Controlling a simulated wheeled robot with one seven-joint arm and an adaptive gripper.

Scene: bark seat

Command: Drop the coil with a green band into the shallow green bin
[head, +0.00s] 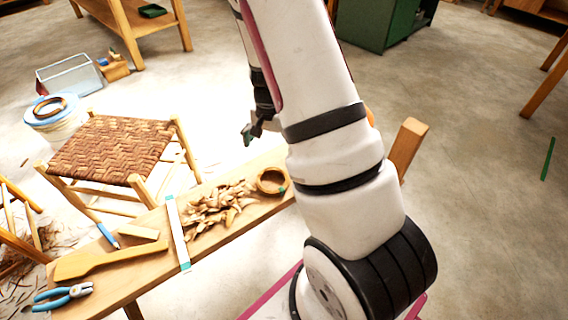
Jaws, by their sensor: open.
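A brown bark coil (272,181) lies on the wooden bench, with a small green patch at its lower right edge. It is partly close to my arm in the picture. A second dark-ringed coil (50,107) lies on the blue-lidded tub at the left. A shallow green bin (152,10) sits on the wooden table at the back left. My gripper (254,132) is partly hidden behind my arm, beyond and above the bench coil, apart from it. It is open, and I see nothing held in it.
The bench (150,261) also holds wood shavings (215,206), a pale ruler (178,235), a wooden paddle (95,261) and blue pliers (62,296). A woven stool (112,147) stands behind it. A green cabinet (375,22) stands at the back. Floor on the right is mostly clear.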

